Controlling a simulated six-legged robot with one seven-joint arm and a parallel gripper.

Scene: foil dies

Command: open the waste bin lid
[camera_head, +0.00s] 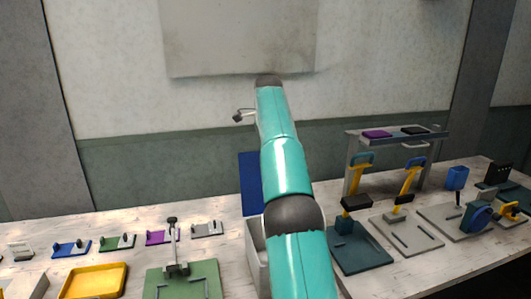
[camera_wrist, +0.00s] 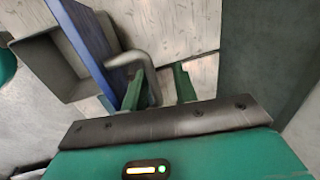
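The waste bin is a grey box (camera_head: 254,258), partly hidden behind my arm in the head view. Its blue lid (camera_head: 250,185) stands raised, roughly upright, at the back of the box. In the wrist view the lid (camera_wrist: 88,48) is tilted beside the open mouth of the grey bin (camera_wrist: 47,62). A grey bent handle (camera_wrist: 143,65) sticks out from the lid's face. My gripper (camera_wrist: 160,83) is open, its two green fingers apart. The handle's bar passes by the left finger and into the gap; contact is unclear. The fingers are hidden in the head view.
A yellow tray (camera_head: 93,281) and a green fixture plate (camera_head: 183,283) lie left of the bin. Several small coloured blocks line the table behind them. Presses on dark and grey plates (camera_head: 360,253) and a grey rack (camera_head: 397,137) stand close on the right.

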